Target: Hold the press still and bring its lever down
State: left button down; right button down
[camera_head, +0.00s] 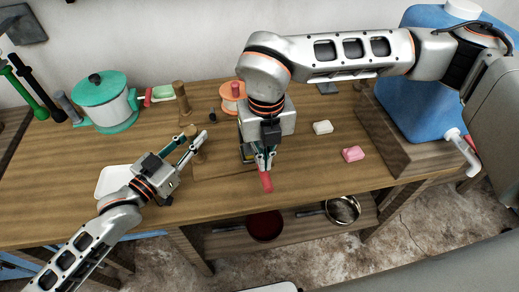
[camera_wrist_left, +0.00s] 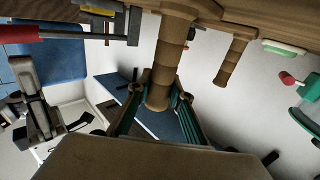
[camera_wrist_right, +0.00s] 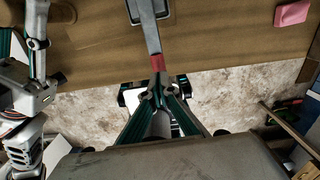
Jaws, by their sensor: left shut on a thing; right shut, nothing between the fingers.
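The press (camera_head: 247,153) stands on the wooden bench, mostly hidden behind my right gripper and arm in the head view. Its grey lever (camera_wrist_right: 150,35) ends in a red grip (camera_head: 266,181), which points to the bench's front edge. In the left wrist view the lever with its red grip (camera_wrist_left: 18,34) looks roughly level. My left gripper (camera_head: 196,140) is shut around a ringed wooden post (camera_wrist_left: 160,92) left of the press. Whether this post belongs to the press I cannot tell. My right gripper (camera_wrist_right: 158,92) is shut and empty, close to the red grip; contact is unclear.
A second wooden post (camera_head: 181,98) stands behind. A green-lidded pot (camera_head: 105,103) and a white tray (camera_head: 114,179) are on the left. A white block (camera_head: 323,127), a pink block (camera_head: 353,154) and a blue canister (camera_head: 415,80) are on the right. Pans (camera_head: 342,210) lie on the shelf below.

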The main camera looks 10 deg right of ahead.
notch_tip(320, 180, up, 8)
dwell(0.7)
pick_arm(q)
jog(key=c, duration=1.7)
grip_release()
jog(key=v, duration=1.2)
